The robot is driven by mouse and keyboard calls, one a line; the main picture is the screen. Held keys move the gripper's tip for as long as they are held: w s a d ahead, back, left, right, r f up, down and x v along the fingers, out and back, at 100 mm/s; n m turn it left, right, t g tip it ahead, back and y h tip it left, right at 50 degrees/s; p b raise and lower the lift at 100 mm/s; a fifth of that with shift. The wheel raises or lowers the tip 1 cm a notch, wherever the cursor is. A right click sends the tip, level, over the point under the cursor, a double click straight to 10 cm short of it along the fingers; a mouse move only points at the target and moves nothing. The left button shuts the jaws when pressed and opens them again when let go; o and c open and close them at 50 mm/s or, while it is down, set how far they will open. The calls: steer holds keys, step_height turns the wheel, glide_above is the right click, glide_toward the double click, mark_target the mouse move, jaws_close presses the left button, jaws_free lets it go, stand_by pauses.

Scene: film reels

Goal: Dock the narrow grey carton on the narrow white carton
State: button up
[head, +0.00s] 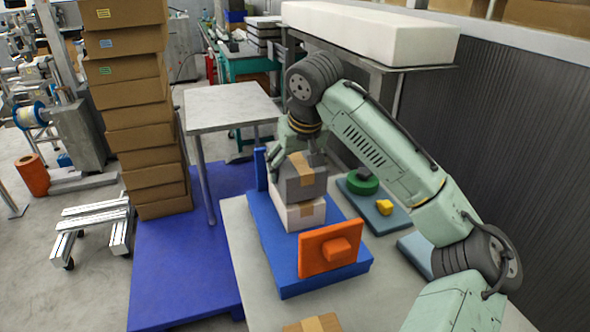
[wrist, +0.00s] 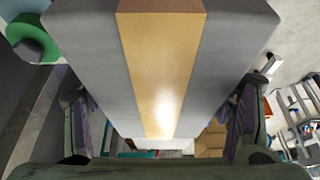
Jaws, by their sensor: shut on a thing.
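The narrow grey carton (head: 306,187), with a tan tape strip, is held in my gripper (head: 297,160). In the wrist view the grey carton (wrist: 230,45) fills the upper middle, and my gripper's fingers (wrist: 160,118) are on both sides of it. The narrow white carton (head: 305,217), also with tan tape, stands on a blue base (head: 277,272). The grey carton is right above the white one and looks roughly lined up with it. I cannot tell whether they touch. My fingers partly hide the grey carton's top in the head view.
An orange plate with a block (head: 318,252) stands at the base's front, and a blue upright (head: 261,168) at its back. To the right are a green round piece (head: 361,184) and a yellow block (head: 384,207). Brown cartons (head: 130,102) are stacked at left.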

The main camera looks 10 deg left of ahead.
steer(key=shift+f, duration=0.75)
steer(key=shift+f, duration=0.1)
steer(key=o, duration=1.6)
steer(key=shift+o, duration=0.2)
steer(key=b+v, duration=0.2)
steer(key=v, duration=1)
steer(key=shift+s, duration=0.1)
